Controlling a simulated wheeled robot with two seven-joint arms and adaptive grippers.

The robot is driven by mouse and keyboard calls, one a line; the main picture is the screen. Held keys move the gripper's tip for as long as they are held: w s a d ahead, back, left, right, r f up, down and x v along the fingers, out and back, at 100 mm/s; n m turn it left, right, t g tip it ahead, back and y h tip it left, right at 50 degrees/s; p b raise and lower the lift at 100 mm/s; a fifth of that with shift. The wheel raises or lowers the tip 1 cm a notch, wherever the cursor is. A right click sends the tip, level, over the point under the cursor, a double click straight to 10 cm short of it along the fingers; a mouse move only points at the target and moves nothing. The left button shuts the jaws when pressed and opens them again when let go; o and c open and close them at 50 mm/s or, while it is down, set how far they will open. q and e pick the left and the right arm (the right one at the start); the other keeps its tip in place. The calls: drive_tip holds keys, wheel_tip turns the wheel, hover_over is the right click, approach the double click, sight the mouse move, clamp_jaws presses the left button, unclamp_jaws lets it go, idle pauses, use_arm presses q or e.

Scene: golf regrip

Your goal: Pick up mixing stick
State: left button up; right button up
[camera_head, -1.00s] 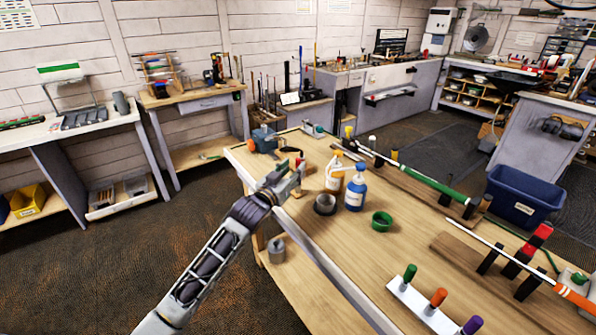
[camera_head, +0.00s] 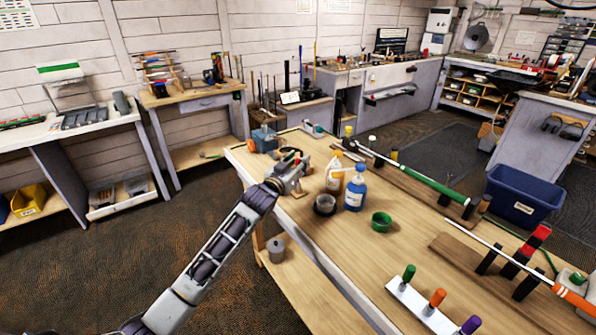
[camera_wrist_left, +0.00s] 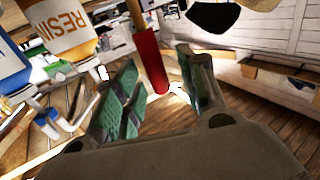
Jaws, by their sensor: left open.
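A stick with a thin wooden shaft and a red end (camera_wrist_left: 151,62) shows in the left wrist view, and I take it for the mixing stick. Its red end appears between the two fingers of my left gripper (camera_wrist_left: 160,85), with room on both sides. The fingers are open, with green pads. In the head view my left gripper (camera_head: 297,166) is over the near left edge of the workbench, left of the bottles. The stick is mostly hidden there by the gripper. My right gripper is not in view.
A resin bottle (camera_head: 335,179) and a blue bottle (camera_head: 354,194) stand just right of my gripper, with a dark cup (camera_head: 325,205) and a green cup (camera_head: 381,222) nearby. Golf clubs lie along the workbench (camera_head: 345,255). A blue-grey vise (camera_head: 264,140) is at the far corner.

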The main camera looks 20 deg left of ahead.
use_arm(q)
drive_tip(key=shift+w, duration=0.2)
drive_tip(key=shift+c, duration=0.2)
drive_tip(key=c, duration=0.8)
